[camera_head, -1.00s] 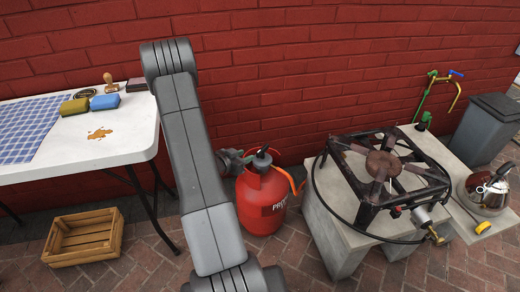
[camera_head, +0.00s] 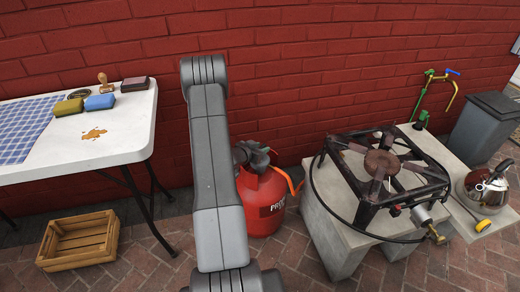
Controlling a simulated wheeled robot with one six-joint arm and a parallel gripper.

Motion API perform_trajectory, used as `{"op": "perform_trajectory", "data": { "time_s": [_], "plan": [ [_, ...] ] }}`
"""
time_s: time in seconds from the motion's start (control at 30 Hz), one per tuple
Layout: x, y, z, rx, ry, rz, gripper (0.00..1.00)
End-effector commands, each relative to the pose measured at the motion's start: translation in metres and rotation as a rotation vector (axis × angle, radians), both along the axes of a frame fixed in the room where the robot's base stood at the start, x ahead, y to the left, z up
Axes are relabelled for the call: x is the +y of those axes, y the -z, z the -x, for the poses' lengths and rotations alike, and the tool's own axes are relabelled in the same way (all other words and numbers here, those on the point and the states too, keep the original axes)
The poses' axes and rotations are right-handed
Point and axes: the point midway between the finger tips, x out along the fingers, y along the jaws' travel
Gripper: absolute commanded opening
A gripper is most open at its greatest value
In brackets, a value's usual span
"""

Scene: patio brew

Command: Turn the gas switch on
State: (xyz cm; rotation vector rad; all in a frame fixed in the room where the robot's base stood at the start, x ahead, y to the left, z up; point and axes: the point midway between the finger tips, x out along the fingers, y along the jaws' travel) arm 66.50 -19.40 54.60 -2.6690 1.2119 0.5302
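A red gas cylinder (camera_head: 266,208) stands on the brick floor beside the stove's block. Its top and valve are largely covered by my gripper (camera_head: 262,158), which is dark and sits right at the cylinder's top. The fingers are too small and too hidden to tell whether they are open or shut, or whether they touch the valve. The gas switch itself cannot be made out clearly.
A white table (camera_head: 125,130) with sponges, a stamp and a brown spill stands at left. A wooden crate (camera_head: 80,238) lies on the floor. A kettle (camera_head: 485,188) sits at right near a grey bin (camera_head: 488,125). A red brick wall (camera_head: 300,70) closes the back.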

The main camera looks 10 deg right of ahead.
Motion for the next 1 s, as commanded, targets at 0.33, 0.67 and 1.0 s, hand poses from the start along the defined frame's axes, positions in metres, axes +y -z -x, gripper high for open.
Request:
{"op": "perform_trajectory", "data": {
  "time_s": [0.33, 0.67, 1.0],
  "plan": [
    [0.0001, 0.0000, 0.0004, 0.000, 0.000, 0.000, 0.00],
    [-0.0003, 0.0026, 0.0012, 0.001, -0.030, 0.001, 0.00],
    [-0.0011, 0.0074, 0.0020, 0.000, -0.214, 0.002, 0.00]
  ]
}}
